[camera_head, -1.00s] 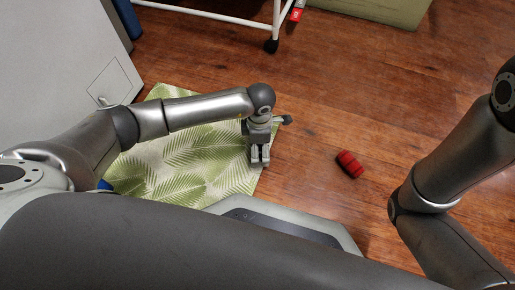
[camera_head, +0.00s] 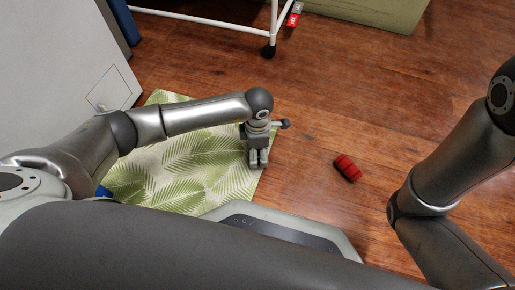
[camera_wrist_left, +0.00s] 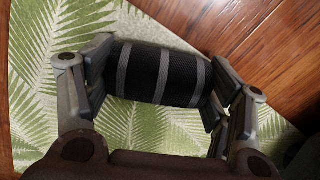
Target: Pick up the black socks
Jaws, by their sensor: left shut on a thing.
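The black socks (camera_wrist_left: 161,73) are a rolled bundle with grey stripes, seen in the left wrist view between the fingers of my left gripper (camera_wrist_left: 155,85). The gripper is shut on the two ends of the roll. In the head view my left gripper (camera_head: 258,160) points down at the right edge of the leaf-patterned mat, and the socks cannot be made out there. The height of the socks above the mat is hard to tell. My right arm shows at the right of the head view, but its gripper is out of frame.
The green leaf-patterned mat (camera_head: 190,165) lies on the wooden floor. A red rolled bundle (camera_head: 347,168) with dark stripes lies on the floor to the right. A white rack with a black caster (camera_head: 268,51) stands at the back. A white cabinet (camera_head: 60,50) is at the left. Floor between is clear.

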